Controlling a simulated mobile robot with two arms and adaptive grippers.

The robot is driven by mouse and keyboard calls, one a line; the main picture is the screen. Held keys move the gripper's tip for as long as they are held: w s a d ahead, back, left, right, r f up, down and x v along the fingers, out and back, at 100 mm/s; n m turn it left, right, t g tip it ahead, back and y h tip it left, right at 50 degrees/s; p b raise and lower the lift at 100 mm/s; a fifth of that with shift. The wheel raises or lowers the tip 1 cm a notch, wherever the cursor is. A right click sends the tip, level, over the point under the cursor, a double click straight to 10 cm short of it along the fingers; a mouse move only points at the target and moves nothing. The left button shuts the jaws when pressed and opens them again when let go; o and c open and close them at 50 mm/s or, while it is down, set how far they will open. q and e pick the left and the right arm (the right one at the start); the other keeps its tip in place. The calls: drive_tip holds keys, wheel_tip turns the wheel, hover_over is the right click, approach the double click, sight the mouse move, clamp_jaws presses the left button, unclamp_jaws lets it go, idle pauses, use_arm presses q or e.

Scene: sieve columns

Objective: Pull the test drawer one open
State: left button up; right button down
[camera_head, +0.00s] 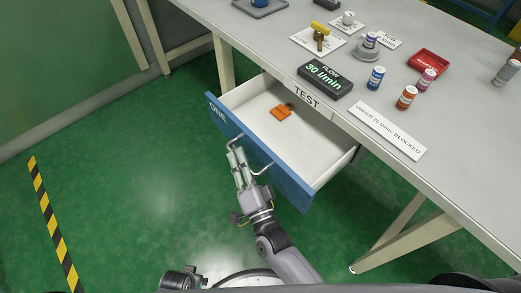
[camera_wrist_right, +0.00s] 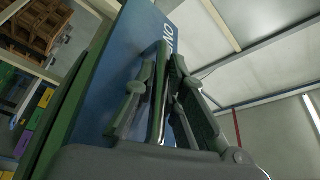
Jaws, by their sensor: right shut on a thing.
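The test drawer one (camera_head: 315,174) stands pulled out from under the table, with a blue front (camera_head: 284,182) marked ONE and a white inside. An orange piece (camera_head: 281,112) lies in it. A bent metal handle (camera_head: 236,141) is on the blue front. My right gripper (camera_head: 238,158) is at the handle, shut on it. In the right wrist view the handle (camera_wrist_right: 160,85) runs between the two fingers, with the blue front (camera_wrist_right: 115,75) behind. My left gripper does not show clearly in either view.
The grey table (camera_head: 290,35) carries a FLOW display (camera_head: 325,80), a red tray (camera_head: 429,64), several small coloured canisters, and a BLOCKED sign (camera_head: 388,131). A table leg (camera_head: 405,241) stands right of the drawer. The green floor (camera_head: 130,190) in front of it is clear.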

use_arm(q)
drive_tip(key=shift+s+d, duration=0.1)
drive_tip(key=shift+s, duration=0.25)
use_arm(e)
drive_tip(key=shift+s+a+f, duration=0.1)
drive_tip(key=shift+s+a, duration=0.55)
drive_tip(key=shift+a, duration=0.15)
drive_tip(key=shift+s+a, duration=0.6)
drive_tip(key=shift+a, duration=0.2)
drive_tip(key=c, duration=1.7)
unclamp_jaws()
drive_tip(key=shift+o, duration=0.2)
drive_tip(key=shift+s, duration=0.1)
drive_tip(key=v, duration=1.2)
drive_tip(key=shift+f, duration=0.1)
